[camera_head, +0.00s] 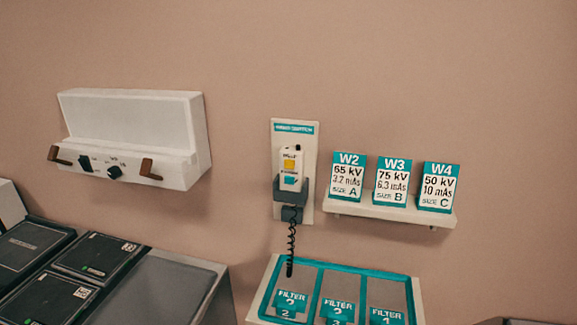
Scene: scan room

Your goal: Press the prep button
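A hand switch (291,155) with a white body sits upright in a dark holder (291,193) on a pale wall plate (309,140). The plate has a teal label at its top. A yellow-orange button (289,164) shows on the switch's front, with a small teal patch (290,180) below it. The small lettering is too blurred to tell which is the prep button. A black coiled cord (291,245) hangs below the holder. Neither of my grippers is in view.
A white wall unit (135,120) with knobs and brown handles is at left. A shelf (390,210) at right holds cards W2, W3 and W4. Below are a teal-edged filter tray (338,268) and a counter (160,290) with black panels (98,260). The wall around the switch is clear.

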